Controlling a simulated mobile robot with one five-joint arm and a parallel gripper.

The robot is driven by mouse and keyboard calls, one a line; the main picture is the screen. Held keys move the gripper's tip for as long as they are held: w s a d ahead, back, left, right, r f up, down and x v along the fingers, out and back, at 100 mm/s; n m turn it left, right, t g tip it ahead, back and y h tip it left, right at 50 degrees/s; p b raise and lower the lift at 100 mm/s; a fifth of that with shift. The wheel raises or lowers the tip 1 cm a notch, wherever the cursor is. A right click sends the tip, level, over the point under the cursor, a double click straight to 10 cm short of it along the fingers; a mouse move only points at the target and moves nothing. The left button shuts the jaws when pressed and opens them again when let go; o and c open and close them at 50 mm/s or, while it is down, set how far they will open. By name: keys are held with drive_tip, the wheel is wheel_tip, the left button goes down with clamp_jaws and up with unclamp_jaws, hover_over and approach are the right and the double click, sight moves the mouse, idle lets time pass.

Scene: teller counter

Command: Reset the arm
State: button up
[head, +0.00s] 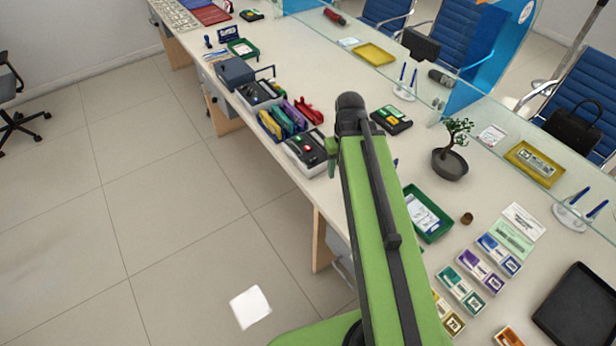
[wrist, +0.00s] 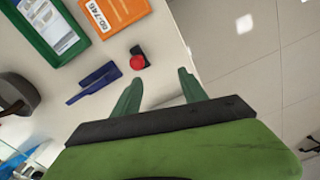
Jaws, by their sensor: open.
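My green arm (head: 375,240) reaches up across the middle of the head view, over the counter, to a black wrist joint (head: 352,115). One green finger of my gripper shows below that joint at the left; the rest is hidden by the arm. In the wrist view my gripper (wrist: 160,84) has its two green fingers spread apart, with nothing held between them. It hangs at the counter's edge, with floor on the right. A small red and black object (wrist: 138,58) lies on the counter just beyond the fingertips, apart from them.
The wrist view shows a dark blue object (wrist: 95,82), an orange labelled item (wrist: 113,12) and a green tray (wrist: 75,48). In the head view, a potted plant (head: 450,161), a black device (head: 391,120) and folders (head: 280,122) stand near the arm.

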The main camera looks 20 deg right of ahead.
drive_tip(key=a, duration=1.2)
drive_tip(key=shift+a, duration=0.4)
